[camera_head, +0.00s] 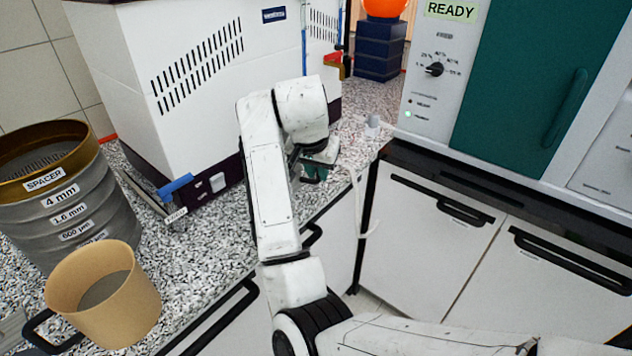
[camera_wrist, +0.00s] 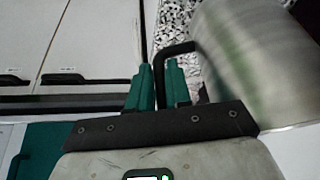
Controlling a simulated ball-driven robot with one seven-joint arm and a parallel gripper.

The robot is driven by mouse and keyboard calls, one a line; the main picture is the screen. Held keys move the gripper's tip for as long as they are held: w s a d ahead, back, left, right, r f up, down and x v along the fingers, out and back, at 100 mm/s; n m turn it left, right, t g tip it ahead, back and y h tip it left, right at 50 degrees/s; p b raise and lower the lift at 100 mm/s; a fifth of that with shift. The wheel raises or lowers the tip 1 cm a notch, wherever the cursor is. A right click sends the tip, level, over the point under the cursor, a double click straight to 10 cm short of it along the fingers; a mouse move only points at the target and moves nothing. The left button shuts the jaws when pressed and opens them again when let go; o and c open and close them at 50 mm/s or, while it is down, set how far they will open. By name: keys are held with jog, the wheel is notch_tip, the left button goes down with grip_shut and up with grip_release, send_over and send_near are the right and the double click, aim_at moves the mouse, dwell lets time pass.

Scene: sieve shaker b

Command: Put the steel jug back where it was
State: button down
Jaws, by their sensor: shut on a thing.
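The steel jug (camera_wrist: 250,70) fills the right side of the wrist view as a blurred, brushed-metal cylinder. Its black handle (camera_wrist: 172,48) runs down between the green fingertips of my gripper (camera_wrist: 160,80). My gripper is shut on this handle. In the head view my gripper (camera_head: 316,172) is over the right end of the speckled worktop (camera_head: 215,243), near its front edge. I cannot make out the jug in the head view; my arm probably hides it. Whether the jug touches the worktop is not clear.
A beige jug (camera_head: 135,305) and a stack of sieves (camera_head: 95,215) stand at the left. A large white machine (camera_head: 190,85) stands behind my arm. A green-doored oven (camera_head: 520,90) is at the right. A pale hose (camera_head: 360,205) hangs near the worktop corner.

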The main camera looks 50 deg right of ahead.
jog(key=shift+w+f, duration=0.2)
jog(key=shift+f, duration=1.6)
jog(key=shift+f, duration=0.15)
jog(key=c, duration=1.1)
grip_release()
jog(key=shift+o, duration=0.2)
jog(key=p, duration=0.2)
send_near(316, 183)
jog(key=shift+v, duration=1.45)
jog(key=shift+d, duration=0.1)
